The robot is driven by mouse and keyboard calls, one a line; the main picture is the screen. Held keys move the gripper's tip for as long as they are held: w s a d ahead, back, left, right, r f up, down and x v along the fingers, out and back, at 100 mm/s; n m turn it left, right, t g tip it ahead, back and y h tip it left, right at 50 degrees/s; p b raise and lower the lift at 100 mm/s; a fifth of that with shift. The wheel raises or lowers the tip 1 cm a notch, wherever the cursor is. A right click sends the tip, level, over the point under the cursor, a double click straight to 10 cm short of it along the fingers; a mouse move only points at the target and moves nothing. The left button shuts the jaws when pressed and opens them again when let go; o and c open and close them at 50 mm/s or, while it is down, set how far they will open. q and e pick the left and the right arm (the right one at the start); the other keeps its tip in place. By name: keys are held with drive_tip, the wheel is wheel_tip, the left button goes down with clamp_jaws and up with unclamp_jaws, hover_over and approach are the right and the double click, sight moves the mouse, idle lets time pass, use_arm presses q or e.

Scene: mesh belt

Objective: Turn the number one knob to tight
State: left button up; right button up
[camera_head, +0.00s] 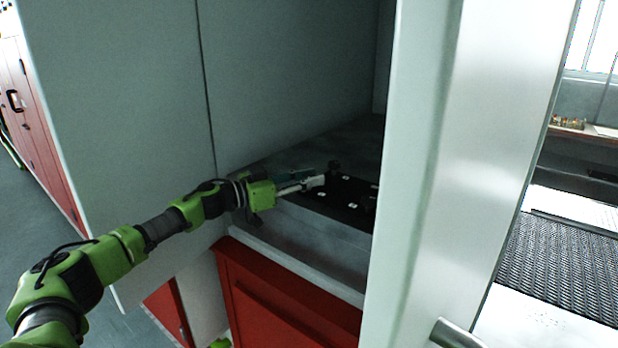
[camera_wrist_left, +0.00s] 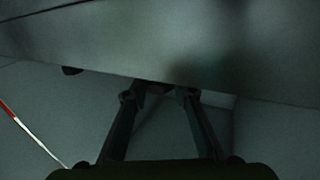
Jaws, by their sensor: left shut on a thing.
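A black control panel (camera_head: 345,195) with small white labels lies on the grey worktop inside the tall cabinet. Small dark knobs stand on it, one at its back edge (camera_head: 333,166) and one nearer the front (camera_head: 352,205). My left gripper (camera_head: 320,181) reaches over the panel's left part and is shut on a dark knob. The wrist view shows the held knob (camera_wrist_left: 154,88) between the fingertips, dim and partly hidden. Another dark knob (camera_wrist_left: 72,70) shows to its left there. The label numbers and the held knob's turn position are too small or dark to read.
A pale cabinet post (camera_head: 430,170) stands close to the right of the panel. A grey cabinet wall (camera_head: 290,70) rises behind the arm. Red drawers (camera_head: 285,300) are below the worktop. A dark mesh belt (camera_head: 565,265) lies beyond the post at right.

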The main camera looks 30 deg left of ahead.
use_arm(q)
drive_tip(key=shift+r+m+g+h+p, duration=0.25)
drive_tip(key=shift+m+g+h+p, duration=0.15)
drive_tip(key=shift+h+p, duration=0.15)
drive_tip(key=shift+f+h, duration=0.15)
drive_tip(key=shift+h, duration=0.1)
drive_tip(key=o, duration=1.1)
drive_tip(key=shift+s+a+f, duration=0.15)
drive_tip(key=shift+s+a, duration=0.2)
drive_tip(key=shift+s, duration=0.05)
drive_tip(key=v, duration=0.6)
drive_tip(key=shift+s+a, duration=0.15)
drive_tip(key=shift+s, duration=0.05)
